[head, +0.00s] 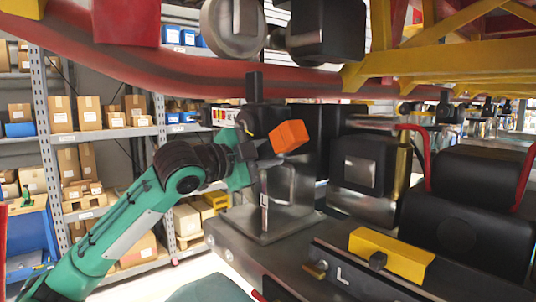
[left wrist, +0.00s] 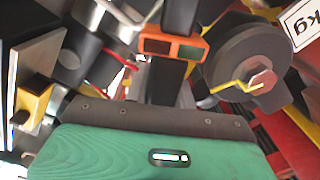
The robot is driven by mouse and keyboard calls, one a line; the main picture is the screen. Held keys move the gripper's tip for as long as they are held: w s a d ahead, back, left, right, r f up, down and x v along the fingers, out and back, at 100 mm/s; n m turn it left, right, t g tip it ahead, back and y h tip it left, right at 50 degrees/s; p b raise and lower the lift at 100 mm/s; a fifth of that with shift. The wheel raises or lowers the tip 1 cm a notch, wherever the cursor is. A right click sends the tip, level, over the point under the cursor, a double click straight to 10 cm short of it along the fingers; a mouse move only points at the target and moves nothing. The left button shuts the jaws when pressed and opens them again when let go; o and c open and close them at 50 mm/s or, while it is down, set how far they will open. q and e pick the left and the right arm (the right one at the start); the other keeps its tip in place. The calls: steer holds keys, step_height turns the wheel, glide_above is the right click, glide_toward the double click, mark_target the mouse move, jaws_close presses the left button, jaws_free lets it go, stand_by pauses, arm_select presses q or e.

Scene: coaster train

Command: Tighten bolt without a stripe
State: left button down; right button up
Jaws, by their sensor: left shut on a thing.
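In the head view my left gripper (head: 262,148) is at the centre, beside the metal seat post. It is shut on an orange and black tool (head: 289,136), held above the train chassis. The tool's orange part with two dark windows also shows in the left wrist view (left wrist: 172,46). To its right there is a dark round wheel hub (left wrist: 238,58) with a hex bolt (left wrist: 262,82). A yellow stripe (left wrist: 232,88) runs across this bolt and onto the hub. The tool appears apart from that bolt. I cannot make out a bolt without a stripe. My right gripper is not in view.
A red track tube (head: 150,72) and train wheels (head: 234,25) hang above the arm. Black seats (head: 465,215) and a yellow bracket (head: 390,255) lie to the right. Shelves with boxes (head: 90,112) stand behind at the left.

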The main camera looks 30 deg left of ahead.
arm_select(q)
steer(key=shift+s+a+r, duration=0.1)
steer(key=shift+s+r, duration=0.05)
stand_by(0.8)
steer(key=shift+b+v, duration=0.55)
steer(key=shift+v, duration=1.55)
